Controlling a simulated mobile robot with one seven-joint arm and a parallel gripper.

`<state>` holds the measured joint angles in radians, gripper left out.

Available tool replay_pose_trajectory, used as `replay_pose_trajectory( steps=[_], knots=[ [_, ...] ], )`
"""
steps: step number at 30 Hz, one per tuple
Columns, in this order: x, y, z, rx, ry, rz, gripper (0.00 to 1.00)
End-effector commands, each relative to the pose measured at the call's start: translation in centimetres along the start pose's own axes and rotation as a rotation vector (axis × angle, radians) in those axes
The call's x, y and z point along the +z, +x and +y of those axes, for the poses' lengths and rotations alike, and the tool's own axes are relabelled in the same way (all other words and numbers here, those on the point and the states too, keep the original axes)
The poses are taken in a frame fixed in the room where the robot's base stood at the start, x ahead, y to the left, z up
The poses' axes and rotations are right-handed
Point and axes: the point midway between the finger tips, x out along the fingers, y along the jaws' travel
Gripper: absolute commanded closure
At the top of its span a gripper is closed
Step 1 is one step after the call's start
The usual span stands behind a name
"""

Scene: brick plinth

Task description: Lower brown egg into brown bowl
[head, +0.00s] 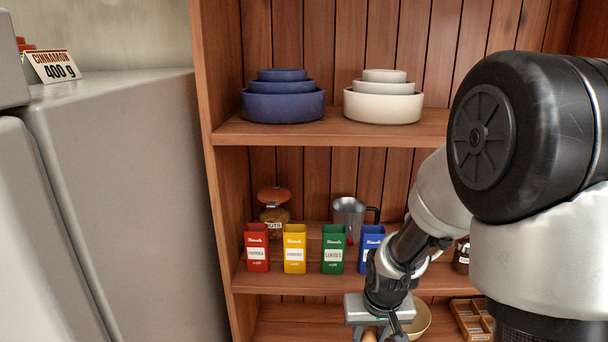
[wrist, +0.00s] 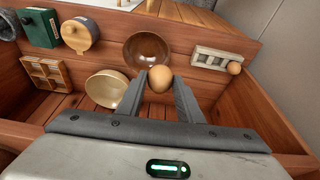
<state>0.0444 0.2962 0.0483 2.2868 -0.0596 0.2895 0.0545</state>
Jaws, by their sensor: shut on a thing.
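My gripper (wrist: 164,84) is shut on a brown egg (wrist: 160,78), held between its fingertips. In the head view, my gripper (head: 378,325) is low at the bottom edge, and part of the egg (head: 370,335) shows under it. A glossy brown bowl (wrist: 147,42) lies past the egg in the wrist view. The egg overlaps the bowl's near edge in the picture; the height between them is hard to judge. The brown bowl is not visible in the head view.
A cream bowl (wrist: 106,90) is close beside my gripper. A wooden divided crate (wrist: 47,76), a jar (wrist: 80,34) and a green container (wrist: 40,28) stand left. A pale holder (wrist: 212,58) with another brown egg (wrist: 235,68) is right. A shelf with packets (head: 294,250) is above.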

Motion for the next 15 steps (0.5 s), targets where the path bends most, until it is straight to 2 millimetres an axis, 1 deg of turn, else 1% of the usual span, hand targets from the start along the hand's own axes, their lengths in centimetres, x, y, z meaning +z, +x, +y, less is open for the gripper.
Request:
replay_pose_trajectory(
  steps=[1, 2, 5, 7, 9, 15],
  knots=[
    [-0.1, -0.4, 0.0, -0.002, 0.000, 0.000, 0.75],
    [-0.1, -0.5, 0.0, -0.002, 0.000, 0.001, 0.75],
    [-0.5, -0.4, 0.4, -0.003, 0.003, 0.001, 0.75],
    [-1.0, 0.0, 0.9, -0.003, 0.005, 0.001, 0.75],
    [-1.4, 1.2, 1.6, -0.002, 0.006, 0.001, 0.75],
    [-1.4, 5.3, 2.6, -0.003, 0.001, 0.001, 0.75]
  ],
)
